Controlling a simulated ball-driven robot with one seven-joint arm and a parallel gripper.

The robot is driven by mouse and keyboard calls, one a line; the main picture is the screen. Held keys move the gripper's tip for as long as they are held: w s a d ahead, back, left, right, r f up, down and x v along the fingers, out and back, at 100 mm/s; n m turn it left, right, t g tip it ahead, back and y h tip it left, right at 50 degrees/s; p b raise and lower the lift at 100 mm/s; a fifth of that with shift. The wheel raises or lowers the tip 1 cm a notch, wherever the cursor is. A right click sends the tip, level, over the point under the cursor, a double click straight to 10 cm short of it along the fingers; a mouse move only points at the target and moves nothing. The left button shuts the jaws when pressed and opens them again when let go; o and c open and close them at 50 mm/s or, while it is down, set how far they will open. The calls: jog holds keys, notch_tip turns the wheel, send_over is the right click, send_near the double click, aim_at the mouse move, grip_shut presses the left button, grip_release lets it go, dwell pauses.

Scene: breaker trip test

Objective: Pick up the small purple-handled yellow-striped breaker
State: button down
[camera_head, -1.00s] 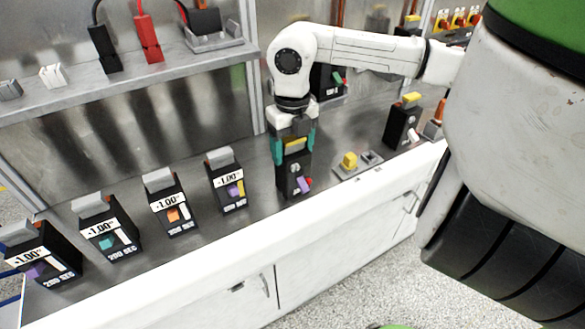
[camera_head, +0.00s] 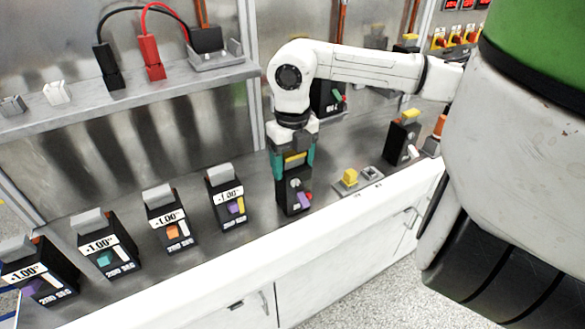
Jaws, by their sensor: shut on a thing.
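My gripper (camera_head: 293,158) points down over the metal counter, its teal fingers on either side of a small black breaker (camera_head: 294,198). My gripper is shut on this breaker. The breaker is upright; I cannot tell whether its base touches the counter.
Several black timer units, one of them (camera_head: 226,203) just left of my gripper, line the counter (camera_head: 262,205). A yellow-button block (camera_head: 350,178) and a yellow-topped black breaker (camera_head: 402,135) stand to the right. A shelf (camera_head: 130,95) with black and red clips runs behind.

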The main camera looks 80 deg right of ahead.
jog(key=shift+r, duration=0.4)
jog(key=s+a+r+b, duration=0.4)
jog(key=s+a+r, duration=0.1)
jog(key=s+r, duration=0.7)
jog(key=shift+s+b, duration=0.35)
jog(key=shift+s, duration=0.2)
jog(key=shift+a+f, duration=0.1)
